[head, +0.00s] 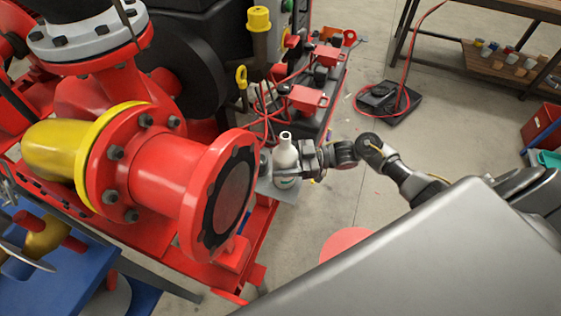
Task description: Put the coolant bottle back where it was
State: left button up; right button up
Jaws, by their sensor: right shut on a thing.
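The coolant bottle (285,153) is white with a narrow neck and stands upright beside the red pump flange. My right gripper (303,160) reaches in from the right and is shut on the bottle's body. The bottle is at or just above a small grey plate (284,193) at the skid's edge; I cannot tell whether its base touches the plate. My left gripper is not in view.
The large red pump pipe with its flange (217,195) is close on the left. Red boxes with red cables (307,98) lie on the skid behind the bottle. A blue cart (60,283) is at lower left. A wooden shelf (502,66) stands at the upper right. The floor between is mostly clear.

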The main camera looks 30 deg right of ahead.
jog(key=shift+f, duration=0.25)
jog(key=o, duration=1.1)
jog(key=shift+f, duration=0.1)
jog(key=shift+o, duration=0.2)
jog(key=shift+s+d, duration=0.1)
jog(key=b+v, duration=0.2)
jog(key=v, duration=0.5)
jog(key=shift+f, duration=0.15)
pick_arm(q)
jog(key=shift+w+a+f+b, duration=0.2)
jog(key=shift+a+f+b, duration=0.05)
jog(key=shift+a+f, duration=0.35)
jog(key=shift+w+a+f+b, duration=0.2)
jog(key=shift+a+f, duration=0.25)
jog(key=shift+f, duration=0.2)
pick_arm(e)
jog(key=v, duration=0.5)
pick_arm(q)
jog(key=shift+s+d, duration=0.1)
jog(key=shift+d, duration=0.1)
